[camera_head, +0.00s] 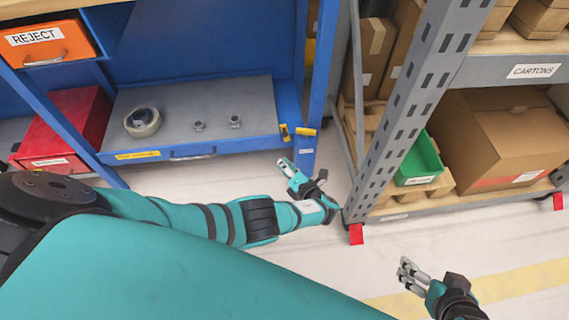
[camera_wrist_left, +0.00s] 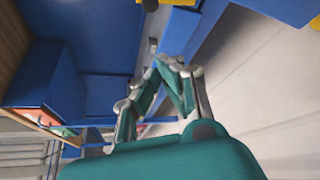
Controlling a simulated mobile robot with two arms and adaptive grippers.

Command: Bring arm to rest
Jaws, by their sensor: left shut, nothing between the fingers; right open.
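My left arm (camera_head: 185,218) reaches out from the left across the front of the blue workbench in the head view. My left gripper (camera_head: 285,164) is shut and empty, raised near the bench's right front corner. In the left wrist view the fingers of my left gripper (camera_wrist_left: 160,65) come together at the tips with nothing between them. My right gripper (camera_head: 404,268) is open and empty at the lower right of the head view, above the pale floor. Most of my right arm is out of frame.
The blue workbench (camera_head: 290,108) bears a tape roll (camera_head: 142,122) and two small metal parts (camera_head: 235,122). A red box (camera_head: 66,125) and an orange REJECT drawer (camera_head: 48,42) are at left. A grey rack (camera_head: 395,125) with cartons (camera_head: 500,140) and a green bin (camera_head: 420,162) stands right. The floor (camera_head: 350,265) is clear.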

